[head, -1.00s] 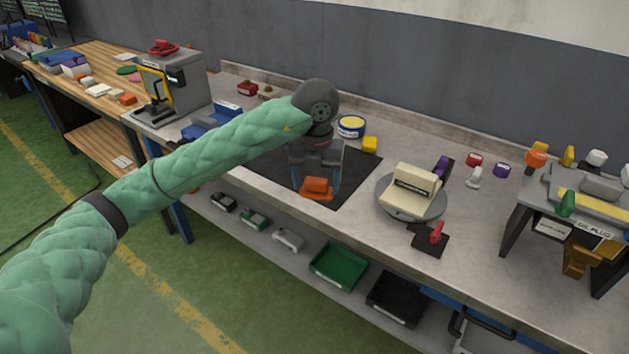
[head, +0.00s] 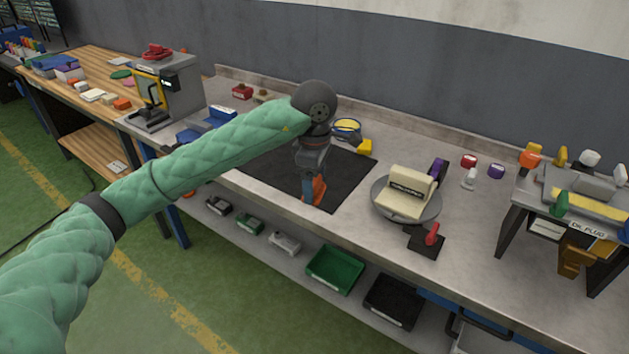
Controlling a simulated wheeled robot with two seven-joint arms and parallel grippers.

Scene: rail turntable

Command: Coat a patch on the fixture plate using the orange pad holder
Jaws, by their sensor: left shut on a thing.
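My left gripper (head: 313,186) points down over the black mat (head: 268,172) and is shut on the orange pad holder (head: 319,189). The holder is seen narrow side on, partly behind the fingers. I cannot tell whether it touches the mat. To the right, a cream block-like piece (head: 404,203) with a dark label sits on a round grey turntable (head: 437,212). I cannot tell for sure which surface is the fixture plate. My right gripper is not in view.
A yellow-and-blue tin (head: 347,127) and a yellow block (head: 365,146) stand behind the mat. A red-handled lever (head: 431,235) is in front of the turntable. A grey machine (head: 170,90) stands left. A fixture stand (head: 575,205) is at the right.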

